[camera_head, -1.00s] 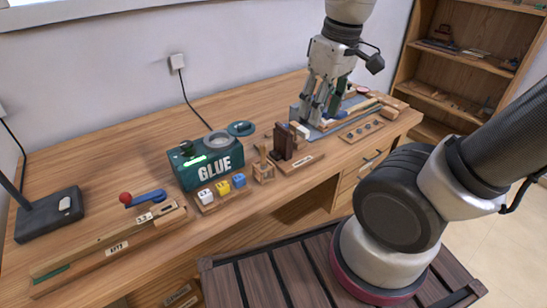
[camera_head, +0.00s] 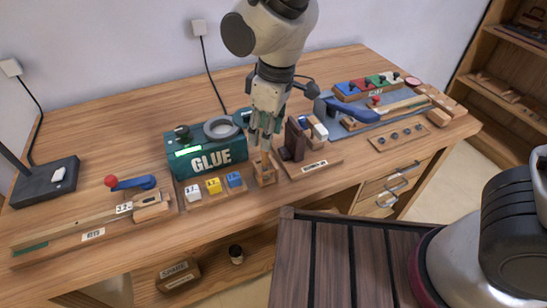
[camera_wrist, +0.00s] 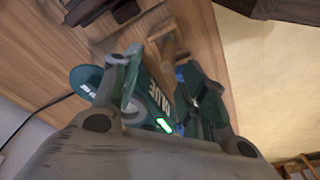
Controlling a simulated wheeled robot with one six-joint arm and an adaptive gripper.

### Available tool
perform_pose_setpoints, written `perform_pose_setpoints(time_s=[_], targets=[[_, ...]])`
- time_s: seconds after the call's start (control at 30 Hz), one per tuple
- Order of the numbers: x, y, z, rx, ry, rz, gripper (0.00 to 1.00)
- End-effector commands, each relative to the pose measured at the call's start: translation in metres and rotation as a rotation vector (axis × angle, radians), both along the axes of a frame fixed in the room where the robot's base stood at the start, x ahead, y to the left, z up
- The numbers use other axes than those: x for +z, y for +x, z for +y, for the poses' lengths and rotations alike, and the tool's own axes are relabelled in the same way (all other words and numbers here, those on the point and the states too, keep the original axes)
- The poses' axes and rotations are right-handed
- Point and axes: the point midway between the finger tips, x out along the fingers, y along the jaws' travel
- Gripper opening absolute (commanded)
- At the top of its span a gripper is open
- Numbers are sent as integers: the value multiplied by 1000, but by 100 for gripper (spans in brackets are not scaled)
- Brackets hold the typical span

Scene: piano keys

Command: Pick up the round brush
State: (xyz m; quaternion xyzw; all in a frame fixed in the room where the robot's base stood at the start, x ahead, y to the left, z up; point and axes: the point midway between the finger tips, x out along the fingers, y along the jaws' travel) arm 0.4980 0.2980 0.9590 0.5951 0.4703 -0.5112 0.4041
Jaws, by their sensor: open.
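I cannot make out a round brush for certain in either view. A small wooden stand (camera_head: 265,172) is at the table's front edge, right of the blue block; a brush in it cannot be told apart. It also shows in the wrist view (camera_wrist: 168,48). My gripper (camera_head: 264,140) is pointing down just above and behind this stand, close to the green glue box (camera_head: 208,157). In the wrist view, my gripper (camera_wrist: 165,100) has its two fingers spread, with the glue box seen between and beyond them. Nothing is visible between the fingertips.
White, yellow and blue blocks (camera_head: 213,186) sit before the glue box. A dark brown wooden block (camera_head: 293,140) stands close right of my gripper. A blue-handled tool (camera_head: 350,110) and a coloured button board (camera_head: 377,86) are farther right. The back left tabletop is clear.

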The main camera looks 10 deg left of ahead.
Motion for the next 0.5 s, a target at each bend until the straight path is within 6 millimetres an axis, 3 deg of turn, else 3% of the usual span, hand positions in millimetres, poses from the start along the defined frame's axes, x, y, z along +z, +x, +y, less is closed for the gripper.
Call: perform_pose_setpoints(time_s=[0.33, 0.5], targets=[[-51, -9, -1, -1, -5, 2, 43], [-64, -8, 2, -2, -3, 1, 43]])
